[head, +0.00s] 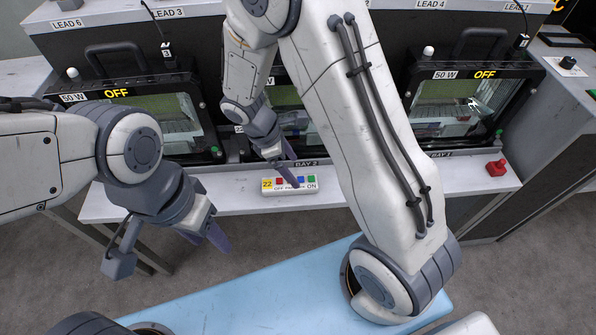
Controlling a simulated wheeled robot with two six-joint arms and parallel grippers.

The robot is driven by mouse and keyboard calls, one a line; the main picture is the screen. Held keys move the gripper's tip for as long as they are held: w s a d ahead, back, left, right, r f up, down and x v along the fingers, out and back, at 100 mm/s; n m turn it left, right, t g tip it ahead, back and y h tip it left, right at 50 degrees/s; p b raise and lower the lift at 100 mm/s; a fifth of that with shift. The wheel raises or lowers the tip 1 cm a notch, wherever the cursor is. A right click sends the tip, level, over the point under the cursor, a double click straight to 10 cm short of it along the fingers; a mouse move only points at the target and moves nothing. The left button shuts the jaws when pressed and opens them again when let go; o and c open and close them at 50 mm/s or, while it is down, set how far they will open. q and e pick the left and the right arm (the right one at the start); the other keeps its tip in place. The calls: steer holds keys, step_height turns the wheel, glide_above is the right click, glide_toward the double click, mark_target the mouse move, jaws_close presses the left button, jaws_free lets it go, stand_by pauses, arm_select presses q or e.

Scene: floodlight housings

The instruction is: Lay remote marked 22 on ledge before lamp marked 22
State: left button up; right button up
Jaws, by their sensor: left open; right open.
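A white remote (289,190) with a yellow 22 label and coloured buttons lies on the pale ledge (235,202), in front of the middle lamp (294,121) at the BAY 2 sign. That lamp is mostly hidden by my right arm, and I cannot read a 22 on it. My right gripper (284,158) is open, just behind and above the remote and apart from it. My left gripper (208,232) is open and empty, in front of the ledge at the left, pointing down.
A left lamp (165,106) and a right lamp (459,104) both show 50 W and OFF. A red knob (496,168) sits on the ledge's right end. A light blue surface (262,290) lies nearer to me, with floor between. The ledge right of the remote is partly hidden by my arm.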

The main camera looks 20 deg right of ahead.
mark_target(282, 182)
steer(key=s+p+v, duration=0.1)
steer(key=v, duration=0.6)
steer(key=s+a+r+m+y, duration=0.2)
steer(key=s+a+r+m, duration=0.1)
steer(key=s, duration=0.6)
steer(key=s+a+r+m+t+y, duration=0.1)
steer(key=s+a+r+m+y, duration=0.2)
steer(key=s+r, duration=0.4)
steer(key=s+a+m, duration=0.1)
steer(key=s+a, duration=0.1)
steer(key=shift+s+m, duration=0.25)
steer(key=shift+m, duration=0.05)
steer(key=shift+r, duration=0.1)
step_height(282, 182, up, 16)
steer(key=p, duration=1.6)
